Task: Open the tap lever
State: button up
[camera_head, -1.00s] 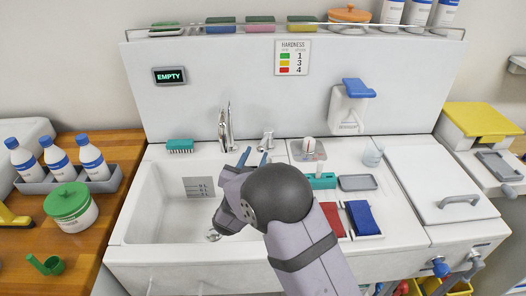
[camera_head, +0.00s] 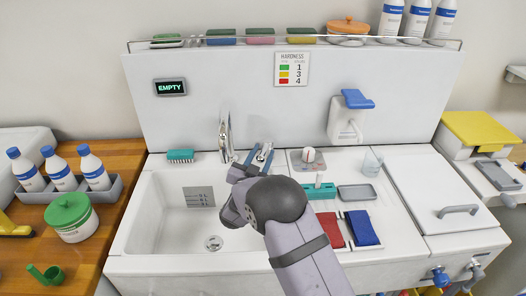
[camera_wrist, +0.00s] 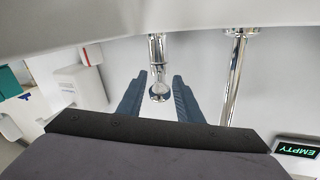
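The chrome tap spout (camera_head: 226,138) stands upright at the back of the white sink (camera_head: 130,215). It also shows in the wrist view (camera_wrist: 235,80). The tap lever (camera_wrist: 158,90) is a separate chrome piece beside the spout, with a rounded end facing the wrist camera. My gripper (camera_head: 258,152) is at the lever with its two blue fingers apart. In the wrist view my gripper (camera_wrist: 160,78) has one finger on each side of the lever, with small gaps visible. In the head view the fingers partly hide the lever. I see no water running from the spout.
A dark sign reading EMPTY (camera_head: 170,87) hangs on the back panel. A teal holder (camera_head: 319,191), a grey dish (camera_head: 357,192) and red and blue cloths (camera_head: 363,228) lie to the right. The basin looks empty.

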jog(key=shift+w+d, duration=0.2)
jog(key=shift+w, duration=0.2)
grip_shut()
jog(key=shift+d, duration=0.1)
jog(key=n+y+b, duration=0.1)
jog(key=d+n+t+y+b, duration=0.1)
jog(key=y, duration=0.1)
jog(key=shift+s+d+b, duration=0.1)
jog(key=shift+b, duration=0.25)
jog(key=shift+d+r+n+y+b, duration=0.15)
jog(key=shift+n+y+b, duration=0.4)
jog(key=shift+y, duration=0.45)
